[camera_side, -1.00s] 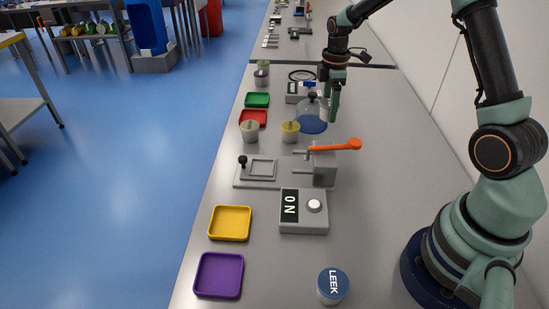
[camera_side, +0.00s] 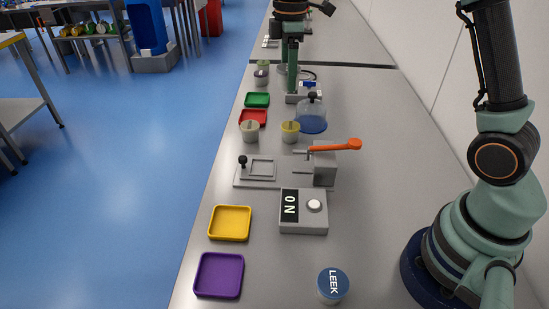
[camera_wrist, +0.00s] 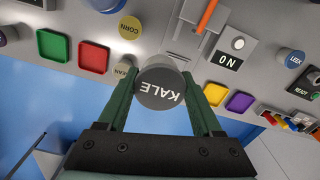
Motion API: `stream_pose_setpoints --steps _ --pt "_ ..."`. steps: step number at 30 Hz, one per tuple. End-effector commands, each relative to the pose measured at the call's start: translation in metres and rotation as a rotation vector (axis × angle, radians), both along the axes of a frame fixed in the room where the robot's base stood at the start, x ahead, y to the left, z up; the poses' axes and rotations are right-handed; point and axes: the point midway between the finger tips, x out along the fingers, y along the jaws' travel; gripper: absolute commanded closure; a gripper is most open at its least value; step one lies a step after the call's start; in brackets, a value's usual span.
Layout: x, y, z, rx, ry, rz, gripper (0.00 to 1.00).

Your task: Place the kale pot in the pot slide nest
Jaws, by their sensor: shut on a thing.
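The kale pot (camera_wrist: 160,85), with a dark grey lid lettered KALE, is between the two green fingers of my gripper (camera_wrist: 160,76) in the wrist view. My gripper is shut on it. In the side view my gripper (camera_side: 291,86) hangs over the far part of the bench, where I cannot clearly make out the pot. The pot slide nest (camera_side: 262,168), a grey square frame with a black knob on a plate, sits mid-bench, well nearer the camera than my gripper. Nothing is seen in its frame.
An orange-handled clamp (camera_side: 335,146) stands right of the nest, an ON box (camera_side: 303,212) in front. Red (camera_side: 253,117) and yellow (camera_side: 230,223) trays line the left edge; the leek pot (camera_side: 333,285) stands near.

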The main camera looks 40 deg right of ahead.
Motion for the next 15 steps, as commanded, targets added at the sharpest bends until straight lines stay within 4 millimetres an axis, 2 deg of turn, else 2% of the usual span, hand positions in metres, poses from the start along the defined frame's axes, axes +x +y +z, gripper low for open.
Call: stream_pose_setpoints --steps 1,6,11,15 --pt "0.001 0.023 0.002 -0.001 -0.001 0.015 0.91" --pt "-0.002 0.071 0.005 0.000 -0.001 0.024 0.91" --pt "-0.005 0.089 0.001 0.000 0.001 0.025 0.91" --pt "-0.006 0.090 -0.023 -0.001 0.005 0.024 0.91"
